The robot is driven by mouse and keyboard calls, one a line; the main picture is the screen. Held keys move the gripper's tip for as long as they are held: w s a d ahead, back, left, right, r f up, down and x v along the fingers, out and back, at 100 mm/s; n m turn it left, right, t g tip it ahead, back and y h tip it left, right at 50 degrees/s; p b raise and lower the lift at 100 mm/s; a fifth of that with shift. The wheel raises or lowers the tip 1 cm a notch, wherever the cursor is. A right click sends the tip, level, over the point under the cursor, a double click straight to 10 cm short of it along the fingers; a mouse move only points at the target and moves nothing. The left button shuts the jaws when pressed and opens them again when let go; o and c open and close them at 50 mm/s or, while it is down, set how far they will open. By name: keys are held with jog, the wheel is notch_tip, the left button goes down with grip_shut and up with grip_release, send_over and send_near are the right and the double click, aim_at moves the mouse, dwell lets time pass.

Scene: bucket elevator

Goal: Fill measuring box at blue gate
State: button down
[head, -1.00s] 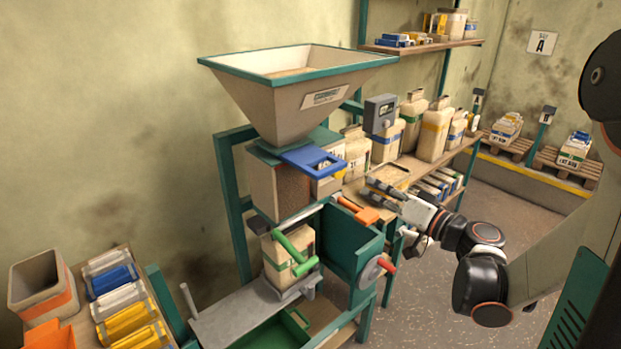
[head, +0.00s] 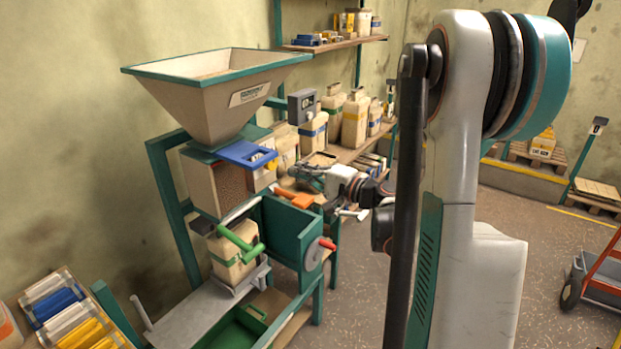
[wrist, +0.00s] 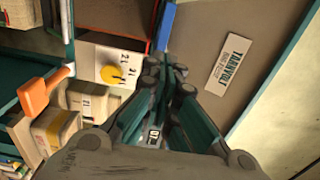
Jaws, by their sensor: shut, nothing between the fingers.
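The blue gate (head: 247,153) is a flat blue plate with a handle opening, under the cream hopper (head: 220,88). Its edge also shows in the wrist view (wrist: 166,27), just beyond the fingers. Below the gate is a box body with a brown front (head: 232,188) and a pale panel with a yellow round part (wrist: 112,74). I cannot tell for sure which part is the measuring box. My gripper (head: 300,170) is shut and empty, to the right of the gate; its fingertips (wrist: 168,70) show in the wrist view. The inside of the measuring box is hidden.
An orange handle (head: 293,198) sits just below my gripper. A green clamp handle (head: 240,243) holds a bag (head: 232,256) lower down. A teal bin (head: 290,232) with a red-handled wheel stands to its right. A shelf of containers (head: 353,122) is behind.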

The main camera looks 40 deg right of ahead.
aim_at(269, 160)
jog(key=b+x, duration=0.1)
jog(key=x, duration=0.6)
jog(key=shift+w+a+b, duration=0.1)
jog(key=shift+w+b, duration=0.3)
jog(key=x, duration=0.5)
jog(key=shift+w+a, duration=0.1)
jog(key=shift+w, duration=0.2)
